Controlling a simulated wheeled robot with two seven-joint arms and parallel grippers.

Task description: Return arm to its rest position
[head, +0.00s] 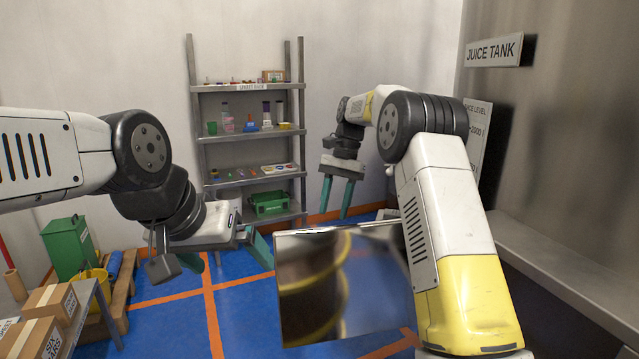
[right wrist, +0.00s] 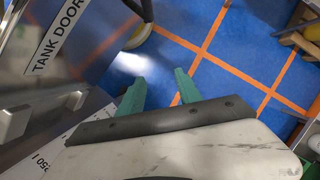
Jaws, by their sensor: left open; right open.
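My right arm reaches up and forward on the right of the head view. Its gripper (head: 337,197) hangs with the teal fingers pointing down, apart and empty. In the right wrist view the same gripper (right wrist: 158,92) shows its two fingers spread over blue floor, with nothing between them. My left arm comes in from the left, bent low. Its gripper (head: 225,258) is open, with teal fingers apart and nothing seen between them. A metal surface labelled TANK DOOR (right wrist: 62,38) is close beside the right gripper in the right wrist view.
A shiny metal panel (head: 378,290) stands in front of my right forearm. A grey shelf (head: 245,87) with bottles and small items is at the back wall. Boxes (head: 50,305) and a green bin (head: 68,247) are at left. A ledge (head: 560,270) runs along the right.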

